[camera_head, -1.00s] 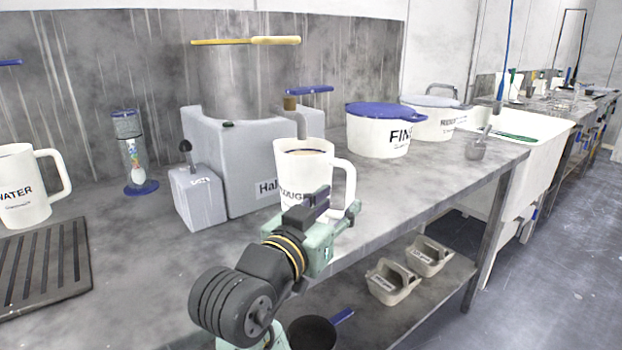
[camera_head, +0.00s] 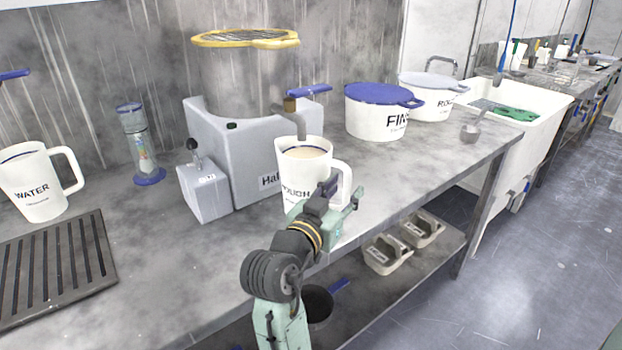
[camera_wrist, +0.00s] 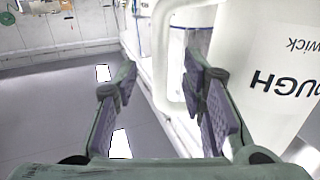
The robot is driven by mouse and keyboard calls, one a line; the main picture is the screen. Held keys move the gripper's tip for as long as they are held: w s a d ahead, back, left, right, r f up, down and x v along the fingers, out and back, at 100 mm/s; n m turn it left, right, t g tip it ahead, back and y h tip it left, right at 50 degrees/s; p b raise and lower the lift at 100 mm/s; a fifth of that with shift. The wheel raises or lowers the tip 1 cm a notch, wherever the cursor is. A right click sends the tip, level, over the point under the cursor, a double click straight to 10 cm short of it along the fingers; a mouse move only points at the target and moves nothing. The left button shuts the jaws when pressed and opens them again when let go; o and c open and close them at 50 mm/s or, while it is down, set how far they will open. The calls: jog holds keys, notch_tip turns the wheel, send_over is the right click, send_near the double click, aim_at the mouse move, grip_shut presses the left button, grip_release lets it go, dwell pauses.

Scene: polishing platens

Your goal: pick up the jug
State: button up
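A white jug (camera_head: 302,172) with a dark label ending in "OUGH" stands upright on the bench under a tap, with pale liquid inside. Its handle (camera_head: 346,182) faces right. My gripper (camera_head: 341,190) is at the handle side, partly covering the jug's lower part. In the wrist view my gripper (camera_wrist: 160,75) is open and empty. The jug's handle (camera_wrist: 162,60) shows between the finger directions, and the right finger overlaps the handle's loop. I cannot tell whether that finger is inside the loop. The jug's body (camera_wrist: 265,75) fills the right side.
A WATER jug (camera_head: 32,190) stands at left by a slotted dark mat (camera_head: 60,262). A grey machine (camera_head: 240,150) and small grey box (camera_head: 205,192) stand close behind the jug. Lidded tubs (camera_head: 377,118) are further right. Open floor (camera_head: 540,260) lies at right.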

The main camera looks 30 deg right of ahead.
jog(key=shift+x, duration=1.05)
grip_shut()
jog(key=shift+r, duration=0.2)
